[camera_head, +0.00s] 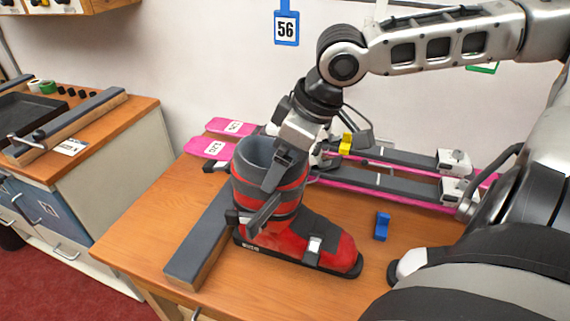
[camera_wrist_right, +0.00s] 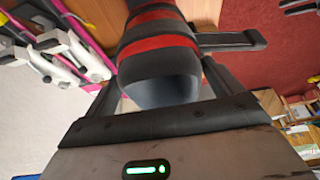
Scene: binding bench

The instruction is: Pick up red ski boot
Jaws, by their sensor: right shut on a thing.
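The red ski boot (camera_head: 318,240) with dark bands stands upright on the wooden bench in the head view, toe pointing right. My right gripper (camera_head: 268,192) comes down from above and is shut on the boot's upper cuff. In the right wrist view the boot's cuff (camera_wrist_right: 160,60) sits between the two dark fingers. The boot's sole appears to rest on the bench top, and part of the cuff is hidden by the gripper. My left gripper is not in view.
A long grey-topped bar (camera_head: 200,240) lies left of the boot. Pink skis (camera_head: 400,180) with bindings lie behind it. A small blue block (camera_head: 382,226) sits to the right. A second bench (camera_head: 130,115) stands at left, across a gap.

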